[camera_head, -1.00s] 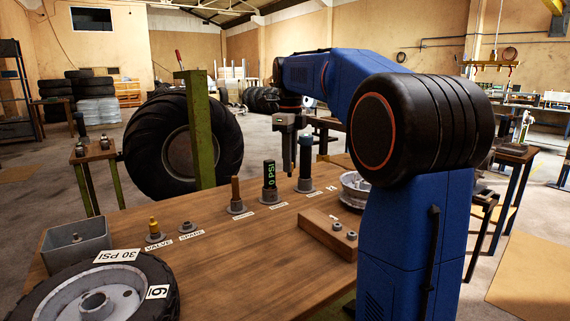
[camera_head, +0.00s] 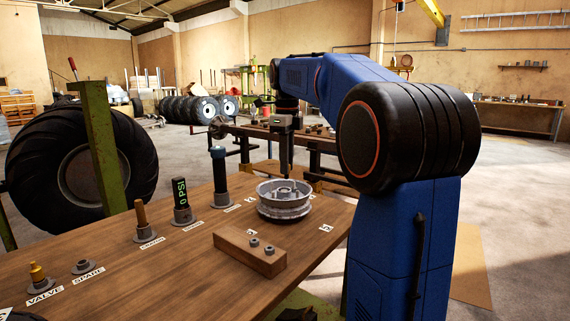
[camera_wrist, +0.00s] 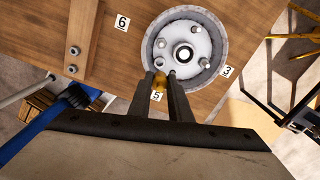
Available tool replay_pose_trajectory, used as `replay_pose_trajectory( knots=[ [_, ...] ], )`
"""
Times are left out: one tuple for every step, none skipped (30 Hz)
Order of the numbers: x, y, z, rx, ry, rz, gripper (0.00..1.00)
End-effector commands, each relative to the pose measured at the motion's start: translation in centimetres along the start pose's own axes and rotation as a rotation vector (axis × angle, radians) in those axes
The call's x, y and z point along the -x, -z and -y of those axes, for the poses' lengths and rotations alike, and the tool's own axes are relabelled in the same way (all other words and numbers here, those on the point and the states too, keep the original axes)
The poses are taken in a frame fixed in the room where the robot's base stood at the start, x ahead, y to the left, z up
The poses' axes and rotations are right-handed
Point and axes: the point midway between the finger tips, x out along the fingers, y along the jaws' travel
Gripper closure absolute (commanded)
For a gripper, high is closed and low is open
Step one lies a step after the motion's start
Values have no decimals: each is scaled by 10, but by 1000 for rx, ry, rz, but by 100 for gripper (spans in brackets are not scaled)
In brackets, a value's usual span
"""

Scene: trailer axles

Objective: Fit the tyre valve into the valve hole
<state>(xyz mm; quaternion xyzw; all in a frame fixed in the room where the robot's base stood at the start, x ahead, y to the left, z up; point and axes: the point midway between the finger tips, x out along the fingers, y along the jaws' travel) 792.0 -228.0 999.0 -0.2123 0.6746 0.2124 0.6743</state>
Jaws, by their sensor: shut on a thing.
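My gripper (camera_wrist: 160,76) is shut on a small brass-coloured piece (camera_wrist: 159,82) that looks like a tyre valve; only part of it shows between the fingers. In the head view my gripper (camera_head: 286,172) points down at the grey wheel rim (camera_head: 284,211). In the wrist view the fingertips overlap the near edge of the rim (camera_wrist: 150,48), near label 5. The gap between the piece and the rim cannot be judged. I cannot single out the valve hole. Another brass valve (camera_head: 38,273) stands upright on the VALVE stand.
The SPARE stand (camera_head: 84,267) looks empty. A brown peg (camera_head: 141,213), a 0 PSI gauge (camera_head: 182,205) and a dark blue upright tool (camera_head: 219,172) stand left of the rim. A wooden block (camera_head: 248,253) with two nuts lies in front. A green post (camera_head: 104,150) rises behind the table.

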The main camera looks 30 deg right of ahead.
Motion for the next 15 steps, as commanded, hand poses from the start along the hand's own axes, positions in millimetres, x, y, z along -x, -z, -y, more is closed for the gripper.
replay_pose_trajectory(
  knots=[
    [0, 0, 0, 0, 0, 0, 100],
    [0, 0, 0, 0, 0, 0, 100],
    [0, 0, 0, 0, 0, 0, 100],
    [0, 0, 0, 0, 0, 0, 100],
    [0, 0, 0, 0, 0, 0, 100],
    [0, 0, 0, 0, 0, 0, 100],
    [-1, 0, 0, 0, 0, 0, 100],
    [-1, 0, 0, 0, 0, 0, 100],
    [-3, 0, 0, 0, 0, 0, 100],
    [-4, 0, 0, 0, 0, 0, 100],
    [-5, 0, 0, 0, 0, 0, 100],
    [-8, 0, 0, 0, 1, 0, 100],
    [-10, 0, 0, 0, 0, 0, 100],
    [-12, 0, 0, 0, 0, 0, 100],
    [-15, 0, 0, 0, -1, -1, 100]
  ],
)
